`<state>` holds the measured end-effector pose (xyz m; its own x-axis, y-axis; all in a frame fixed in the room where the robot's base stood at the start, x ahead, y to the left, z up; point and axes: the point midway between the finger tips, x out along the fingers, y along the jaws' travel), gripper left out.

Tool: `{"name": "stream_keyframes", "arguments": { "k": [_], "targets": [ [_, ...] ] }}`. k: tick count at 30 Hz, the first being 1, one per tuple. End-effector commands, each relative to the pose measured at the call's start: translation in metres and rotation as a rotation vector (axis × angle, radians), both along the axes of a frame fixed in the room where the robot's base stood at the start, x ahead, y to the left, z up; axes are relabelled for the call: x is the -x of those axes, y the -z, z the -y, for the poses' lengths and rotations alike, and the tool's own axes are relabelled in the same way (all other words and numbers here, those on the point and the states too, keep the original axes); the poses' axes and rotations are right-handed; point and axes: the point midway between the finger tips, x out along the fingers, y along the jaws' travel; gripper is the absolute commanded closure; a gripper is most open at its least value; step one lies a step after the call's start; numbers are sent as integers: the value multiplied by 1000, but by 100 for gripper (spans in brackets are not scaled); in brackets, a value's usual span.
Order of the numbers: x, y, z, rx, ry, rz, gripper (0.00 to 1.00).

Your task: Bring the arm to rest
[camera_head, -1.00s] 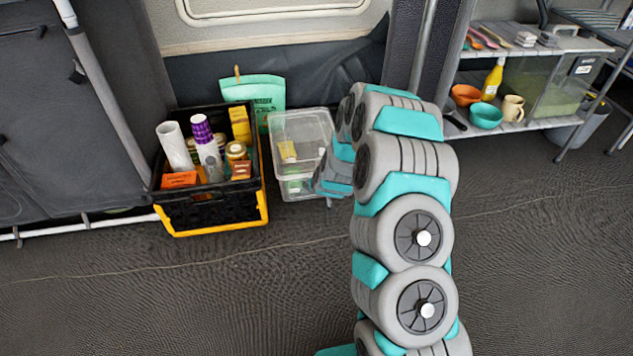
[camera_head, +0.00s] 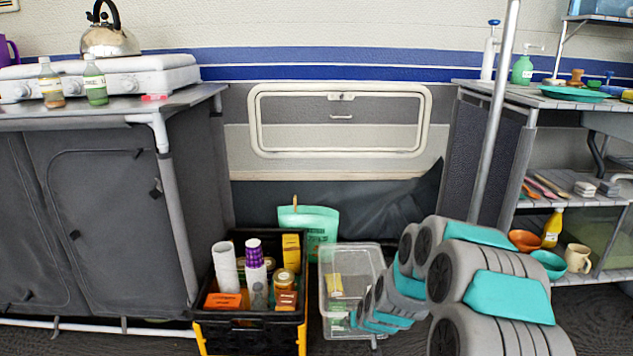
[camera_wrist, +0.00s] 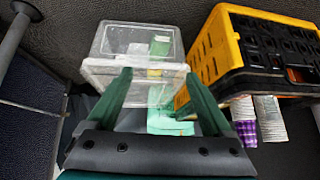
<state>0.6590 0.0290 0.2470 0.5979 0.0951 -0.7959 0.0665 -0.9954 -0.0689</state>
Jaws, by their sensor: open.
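My gripper (camera_wrist: 158,74) shows in the wrist view with its two green fingers spread apart and nothing between them. My grey and teal arm (camera_head: 490,285) is bent over at the lower right of the head view. Its far end reaches down beside the clear plastic box (camera_head: 352,262). The gripper's fingers cannot be made out in the head view. In the wrist view the clear box (camera_wrist: 125,42) lies beyond the fingers; I cannot tell how far.
A black and yellow crate (camera_head: 250,338) holds bottles, cups and small packs. A teal bag (camera_head: 318,222) stands behind it. A grey cabinet (camera_head: 90,210) with a stove (camera_head: 140,75) is at left. A shelf unit (camera_head: 560,279) with bowls and a mug is at right.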

Motion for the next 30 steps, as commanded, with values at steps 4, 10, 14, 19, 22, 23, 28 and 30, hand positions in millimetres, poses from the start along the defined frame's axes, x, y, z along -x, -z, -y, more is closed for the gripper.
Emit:
{"name": "stream_keyframes", "arguments": {
  "k": [4,10,14,19,22,23,28,30],
  "targets": [
    [38,-41,-13,-22,-40,-82,15],
    [100,-84,-21,-28,-80,-208,15],
    [145,-109,-20,-20,-94,-292,15],
    [210,-139,-14,0,-96,-403,15],
    [249,-155,-8,14,-89,-466,15],
    [262,-159,-6,20,-86,-488,15],
    [332,-182,6,47,-57,-597,15],
    [358,-188,11,57,-43,-639,15]
  ]
}}
